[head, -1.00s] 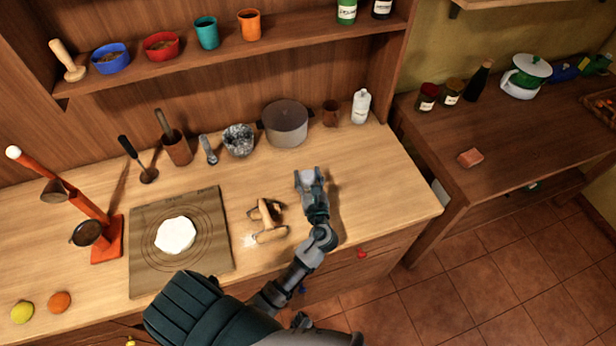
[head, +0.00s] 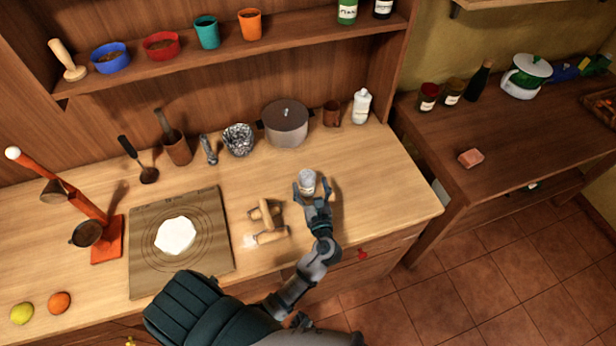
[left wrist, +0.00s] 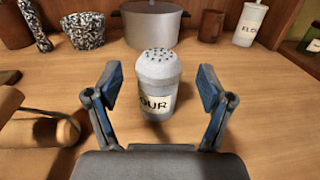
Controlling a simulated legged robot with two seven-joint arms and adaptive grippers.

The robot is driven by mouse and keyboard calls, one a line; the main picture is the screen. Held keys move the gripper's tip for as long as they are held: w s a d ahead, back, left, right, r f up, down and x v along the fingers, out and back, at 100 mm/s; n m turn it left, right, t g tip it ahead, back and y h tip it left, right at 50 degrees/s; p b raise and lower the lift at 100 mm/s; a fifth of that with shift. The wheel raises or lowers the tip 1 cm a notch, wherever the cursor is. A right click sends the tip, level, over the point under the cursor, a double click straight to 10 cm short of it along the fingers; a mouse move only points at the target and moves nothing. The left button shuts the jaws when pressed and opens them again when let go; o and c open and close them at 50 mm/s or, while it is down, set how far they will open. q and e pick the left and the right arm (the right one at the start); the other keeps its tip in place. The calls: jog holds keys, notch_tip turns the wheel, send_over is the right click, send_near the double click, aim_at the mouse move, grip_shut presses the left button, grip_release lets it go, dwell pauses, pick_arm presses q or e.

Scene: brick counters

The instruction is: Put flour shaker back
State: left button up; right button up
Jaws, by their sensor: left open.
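The flour shaker (head: 307,181), grey with a perforated domed top, stands upright on the wooden counter. In the left wrist view the shaker (left wrist: 157,85) has a partly visible label ending in "OUR". My left gripper (head: 312,196) is open at the shaker's near side. In the left wrist view the open fingers of my left gripper (left wrist: 157,100) are to the left and right of the shaker, with gaps on both sides. My right gripper is not in view.
A dough board (head: 140,270) is farther left. A pot (head: 285,124), brown mug (head: 331,114) and white flour bottle (head: 361,106) stand behind. The counter right of the gripper is clear.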

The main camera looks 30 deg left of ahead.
pick_arm(q)
jog(key=v, duration=0.7)
jog(key=shift+s+d, duration=0.4)
jog(key=shift+s, duration=0.05)
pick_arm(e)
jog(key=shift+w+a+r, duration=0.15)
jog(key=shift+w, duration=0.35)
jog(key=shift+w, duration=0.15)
